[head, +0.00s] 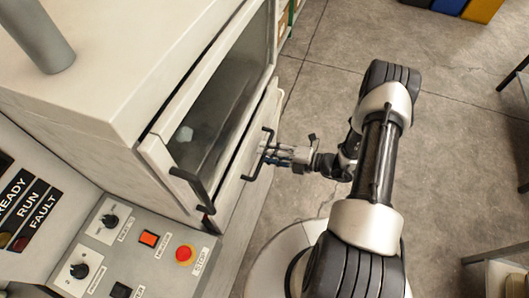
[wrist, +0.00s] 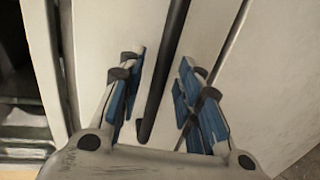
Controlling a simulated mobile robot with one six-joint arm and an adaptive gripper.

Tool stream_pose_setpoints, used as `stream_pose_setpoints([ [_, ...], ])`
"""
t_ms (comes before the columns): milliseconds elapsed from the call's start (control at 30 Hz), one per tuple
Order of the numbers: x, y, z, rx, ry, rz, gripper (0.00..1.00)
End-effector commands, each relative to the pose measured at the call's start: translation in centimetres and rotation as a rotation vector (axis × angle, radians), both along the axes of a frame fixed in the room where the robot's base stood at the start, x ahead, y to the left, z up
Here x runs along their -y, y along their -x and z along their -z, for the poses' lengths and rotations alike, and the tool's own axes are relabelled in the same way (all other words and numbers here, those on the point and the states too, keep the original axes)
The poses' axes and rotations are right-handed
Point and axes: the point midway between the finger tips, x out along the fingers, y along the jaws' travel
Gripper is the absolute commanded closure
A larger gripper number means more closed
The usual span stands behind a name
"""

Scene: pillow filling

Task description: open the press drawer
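The press (head: 130,75) is a cream cabinet at the left of the head view. Its pale drawer front (head: 236,165) is below and to the right of the windowed door, and carries a dark bar handle (head: 259,157). I see no clear gap around the drawer front. My gripper (head: 268,156) is at this handle. In the wrist view the handle (wrist: 166,70) runs lengthwise between the two blue-padded fingers of my gripper (wrist: 163,75). The fingers are open, one on each side, with visible gaps between pads and bar.
The windowed door (head: 215,95) has its own dark handle (head: 190,187). A control panel (head: 130,250) with a red stop button (head: 184,254) is in the lower left. Table legs stand at the far right.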

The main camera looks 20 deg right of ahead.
Motion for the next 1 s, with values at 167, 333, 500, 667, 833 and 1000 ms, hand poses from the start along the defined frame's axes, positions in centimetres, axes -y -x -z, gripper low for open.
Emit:
stream_pose_setpoints([
  [167, -1.01, -0.71, 0.28, 0.001, 0.001, 0.000, 0.68],
  [333, -1.10, -0.84, 0.27, 0.001, 0.001, 0.001, 0.68],
  [500, -1.09, -0.81, 0.26, 0.001, 0.001, 0.001, 0.71],
  [667, -1.09, -0.81, 0.26, 0.001, 0.001, 0.001, 0.82],
  [833, -1.08, -0.81, 0.26, 0.001, 0.001, 0.001, 0.93],
  [1000, -1.08, -0.81, 0.26, 0.001, 0.001, 0.001, 1.00],
])
